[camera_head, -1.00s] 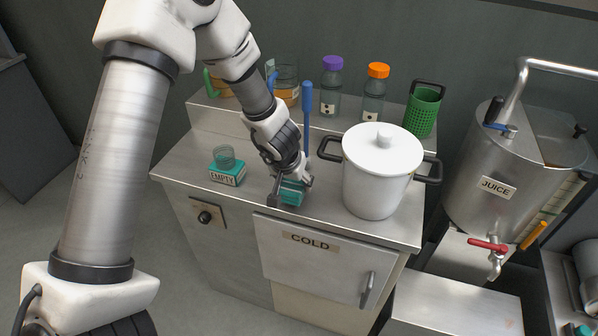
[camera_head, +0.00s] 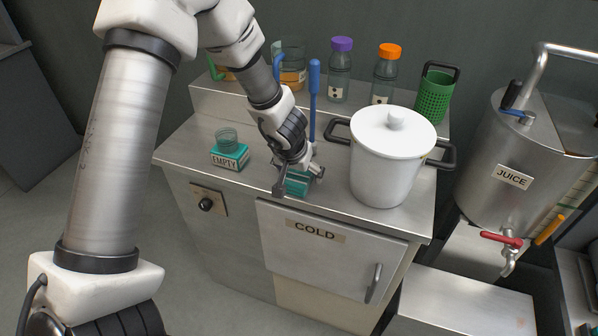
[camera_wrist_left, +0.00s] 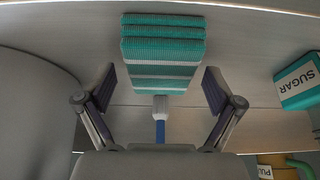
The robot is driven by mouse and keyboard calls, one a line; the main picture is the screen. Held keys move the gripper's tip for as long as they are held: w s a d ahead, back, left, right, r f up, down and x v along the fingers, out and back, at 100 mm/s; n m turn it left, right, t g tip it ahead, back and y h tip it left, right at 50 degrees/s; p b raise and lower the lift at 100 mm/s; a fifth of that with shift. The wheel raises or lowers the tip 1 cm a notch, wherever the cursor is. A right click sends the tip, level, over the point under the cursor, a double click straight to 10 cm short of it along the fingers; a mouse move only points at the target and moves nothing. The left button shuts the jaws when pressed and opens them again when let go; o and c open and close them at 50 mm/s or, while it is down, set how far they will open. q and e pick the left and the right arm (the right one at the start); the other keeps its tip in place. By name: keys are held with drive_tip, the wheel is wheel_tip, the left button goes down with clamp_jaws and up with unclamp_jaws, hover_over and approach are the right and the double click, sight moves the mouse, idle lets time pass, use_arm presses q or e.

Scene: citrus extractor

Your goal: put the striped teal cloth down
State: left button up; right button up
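The striped teal cloth (camera_head: 298,182), folded into a block with white and grey bands, appears to lie on the steel counter (camera_head: 185,152) near its front edge, above the COLD door. It also shows in the left wrist view (camera_wrist_left: 162,45). My left gripper (camera_head: 299,182) is low over the cloth, with one finger on each side. In the left wrist view its fingers (camera_wrist_left: 160,92) are spread, with a narrow gap on both sides of the cloth. The gripper hides part of the cloth in the head view. My right gripper is in neither view.
A white lidded pot (camera_head: 385,165) stands close right of the cloth. A blue-handled tool (camera_head: 314,95) is behind the gripper. Bottles (camera_head: 386,75) and a green basket (camera_head: 435,95) line the back. Counter between box and cloth is clear.

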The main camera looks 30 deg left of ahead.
use_arm(q)
drive_tip(key=shift+r+p, duration=0.3)
drive_tip(key=shift+r, duration=0.15)
drive_tip(key=p+v, duration=0.6)
drive_tip(key=v, duration=0.5)
drive_tip(key=s+d+f+m+g+y, duration=0.1)
drive_tip(key=s+f, duration=0.6)
drive_tip(key=f, duration=0.2)
drive_tip(key=s+f+m+g+y, duration=0.1)
drive_tip(key=s+f+g, duration=0.1)
drive_tip(key=s+f, duration=0.55)
drive_tip(key=s+d+f+g+h, duration=0.1)
drive_tip(key=s+d+f+h, duration=0.2)
drive_tip(key=s+d+f, duration=0.3)
drive_tip(key=s+f, duration=0.2)
drive_tip(key=s, duration=0.2)
drive_tip(key=shift+d+f, duration=0.4)
